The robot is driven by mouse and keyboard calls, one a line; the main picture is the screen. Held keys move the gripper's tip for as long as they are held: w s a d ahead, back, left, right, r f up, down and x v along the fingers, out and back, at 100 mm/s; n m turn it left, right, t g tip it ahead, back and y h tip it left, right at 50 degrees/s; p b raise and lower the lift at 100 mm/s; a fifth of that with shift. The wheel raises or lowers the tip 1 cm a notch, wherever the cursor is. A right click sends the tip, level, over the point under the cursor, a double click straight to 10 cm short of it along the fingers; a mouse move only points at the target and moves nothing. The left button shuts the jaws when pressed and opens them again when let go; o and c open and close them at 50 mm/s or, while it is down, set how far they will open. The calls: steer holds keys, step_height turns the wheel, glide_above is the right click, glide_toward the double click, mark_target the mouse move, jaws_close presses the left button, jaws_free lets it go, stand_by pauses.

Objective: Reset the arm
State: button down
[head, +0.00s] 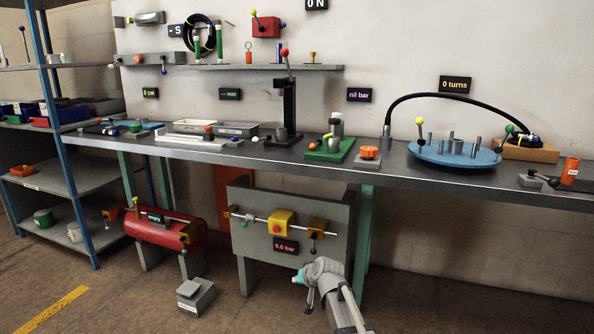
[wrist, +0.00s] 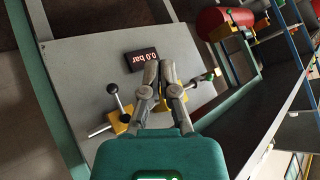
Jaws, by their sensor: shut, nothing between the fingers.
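My arm (head: 328,278) reaches up from the lower middle of the head view, in front of the grey panel under the bench. My gripper (wrist: 158,68) shows in the wrist view with its two fingers together and nothing between them. It points toward the grey panel (wrist: 82,62), which carries a "0.0 bar" display (wrist: 141,63) and a valve with a black-knobbed lever (wrist: 114,91). In the wrist view the fingers cover part of the panel's fittings. In the head view the fingertips are too small to make out.
The workbench (head: 225,148) runs above the panel (head: 245,262). A red tank (head: 165,232) labelled "empty" stands to the left, with a small grey box (head: 196,296) on the floor. A blue disc (head: 425,152) with a black hose sits on the bench. Floor to the right is clear.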

steer(key=s+d+r+m+g+h+p, duration=0.1)
steer(key=s+d+g+h+p, duration=0.25)
steer(key=s+d, duration=0.65)
steer(key=s+d+r+g+h+p, duration=0.15)
steer(key=s+d+g+p, duration=0.4)
steer(key=s, duration=0.85)
step_height(320, 180, up, 36)
steer(key=d+t+p, duration=0.1)
steer(key=p, duration=3.4)
steer(key=shift+d+r, duration=0.15)
steer(key=shift+r, duration=0.05)
steer(key=shift+s, duration=0.15)
